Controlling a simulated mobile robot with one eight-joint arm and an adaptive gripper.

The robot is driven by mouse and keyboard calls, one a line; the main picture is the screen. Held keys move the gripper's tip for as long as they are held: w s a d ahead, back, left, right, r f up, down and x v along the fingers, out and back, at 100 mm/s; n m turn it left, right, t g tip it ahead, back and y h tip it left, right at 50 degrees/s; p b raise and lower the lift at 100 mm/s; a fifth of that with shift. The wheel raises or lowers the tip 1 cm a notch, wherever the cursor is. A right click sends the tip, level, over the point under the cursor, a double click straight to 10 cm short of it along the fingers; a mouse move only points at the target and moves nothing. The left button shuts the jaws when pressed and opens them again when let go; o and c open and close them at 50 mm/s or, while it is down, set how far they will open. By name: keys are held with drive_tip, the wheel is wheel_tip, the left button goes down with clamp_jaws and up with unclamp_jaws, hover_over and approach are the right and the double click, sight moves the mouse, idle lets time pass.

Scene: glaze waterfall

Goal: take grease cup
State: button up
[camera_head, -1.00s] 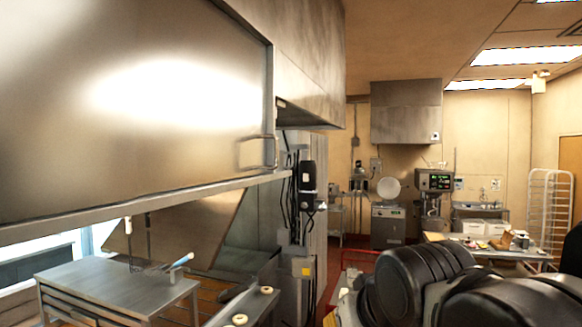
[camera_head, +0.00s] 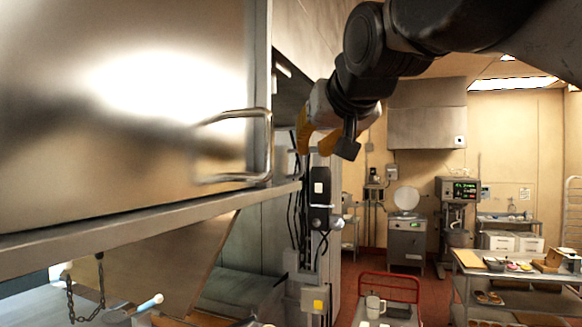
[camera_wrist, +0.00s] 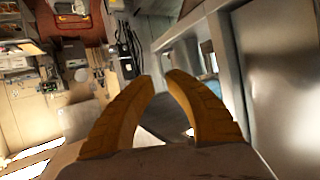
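A pale cup with a handle (camera_head: 374,306) stands upright on a cart with a red rail at the bottom centre of the head view. I cannot tell for sure whether it is the grease cup. My gripper (camera_head: 317,140) is raised high in the head view, above and left of the cup and well apart from it. In the wrist view my gripper (camera_wrist: 160,77) shows two yellow fingers spread apart with nothing between them. I cannot make out the cup in the wrist view.
A large steel hood panel with a bar handle (camera_head: 262,145) fills the left. A grey post with black cables and a box (camera_head: 319,190) stands beside my gripper. The red-railed cart (camera_head: 389,276) is below. A steel table (camera_head: 505,268) with items stands at right.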

sight(303, 163)
drive_tip(key=p+x, duration=0.1)
drive_tip(key=x, duration=0.7)
drive_tip(key=shift+w+a+f+p, duration=0.15)
drive_tip(key=shift+w+f+p, duration=0.05)
drive_tip(key=shift+f+p, duration=0.15)
drive_tip(key=shift+s+r, duration=0.1)
drive_tip(key=shift+s, duration=0.15)
clamp_jaws()
